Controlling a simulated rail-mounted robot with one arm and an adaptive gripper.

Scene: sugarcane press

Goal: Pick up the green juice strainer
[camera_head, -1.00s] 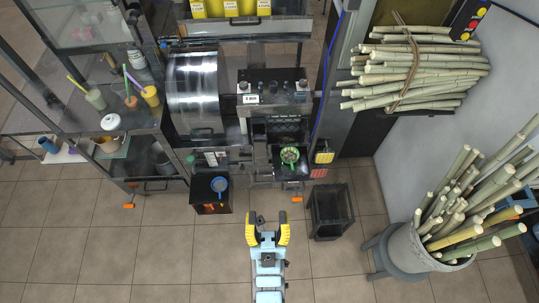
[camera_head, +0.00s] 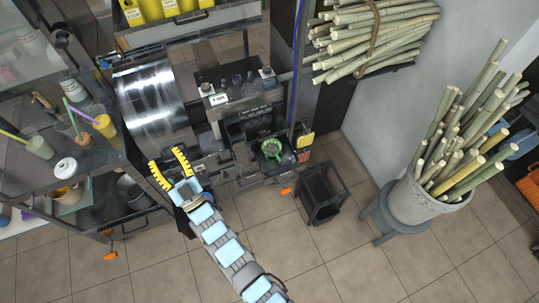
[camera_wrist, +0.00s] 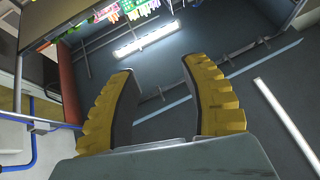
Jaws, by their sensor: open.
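The green juice strainer (camera_head: 271,147) sits on the press, on a dark ledge at its front right, in the head view. Its handle points down toward the front. My gripper (camera_head: 168,166) is open and empty, left of the strainer and apart from it, near the front left of the press below the metal drum. In the wrist view my gripper (camera_wrist: 160,100) shows two yellow ridged fingers spread apart with nothing between them. The strainer is not seen in the wrist view, which faces the ceiling and a light.
A black open-frame bin (camera_head: 322,195) stands on the floor right of the press. A grey bucket of sugarcane (camera_head: 428,200) stands at the right. A shelf with cups (camera_head: 85,140) is at the left. The tiled floor (camera_head: 360,265) in front is largely clear.

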